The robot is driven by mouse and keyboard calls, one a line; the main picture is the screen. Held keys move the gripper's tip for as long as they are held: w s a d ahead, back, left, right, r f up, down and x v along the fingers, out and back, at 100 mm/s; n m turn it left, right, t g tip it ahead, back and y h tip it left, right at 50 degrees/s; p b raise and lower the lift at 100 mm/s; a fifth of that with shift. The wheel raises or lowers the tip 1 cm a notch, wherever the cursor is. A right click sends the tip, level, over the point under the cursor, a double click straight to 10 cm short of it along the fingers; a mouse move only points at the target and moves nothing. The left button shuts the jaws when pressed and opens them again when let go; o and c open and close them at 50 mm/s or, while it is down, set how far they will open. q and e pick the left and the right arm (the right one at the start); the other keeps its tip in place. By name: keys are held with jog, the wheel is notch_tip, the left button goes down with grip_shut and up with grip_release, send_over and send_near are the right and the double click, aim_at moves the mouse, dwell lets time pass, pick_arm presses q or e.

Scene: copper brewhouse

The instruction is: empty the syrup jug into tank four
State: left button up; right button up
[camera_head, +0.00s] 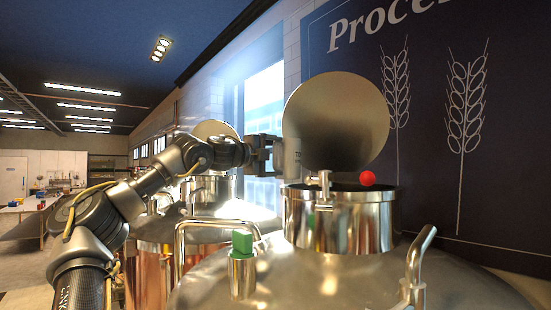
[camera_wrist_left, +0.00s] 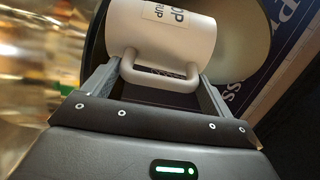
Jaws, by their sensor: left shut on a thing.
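A white jug (camera_head: 292,158) with a dark printed label is held up by my left gripper (camera_head: 265,155). In the left wrist view the jug (camera_wrist_left: 162,40) fills the top, and its handle lies between the two fingers of the gripper (camera_wrist_left: 160,85), which is shut on it. The jug looks tipped on its side; its contents are hidden. A steel tank (camera_head: 340,218) has its round lid (camera_head: 337,120) swung up behind its open neck. The jug shows above the left edge of the neck, in front of the lid. No tank number is readable. My right gripper is out of view.
A red ball (camera_head: 367,178) shows at the neck's right rim. A green block (camera_head: 242,241) sits on a fitting beside a bent pipe (camera_head: 215,225). Another pipe (camera_head: 418,265) rises at the right. More tanks stand behind my left arm.

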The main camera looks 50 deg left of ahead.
pick_arm(q)
jog(key=shift+s+a+r+p, duration=0.2)
jog(key=shift+a+r+p, duration=0.15)
jog(key=shift+r+p, duration=0.15)
jog(key=shift+s+a+r+p, duration=0.2)
jog(key=shift+a+r+p, duration=0.15)
jog(key=shift+r, duration=0.15)
jog(key=a, duration=0.1)
jog(key=s+a+r, duration=0.1)
jog(key=a+r, duration=0.1)
jog(key=shift+s+a+b, duration=0.25)
jog(key=shift+a+b, duration=0.1)
jog(key=shift+a, duration=0.1)
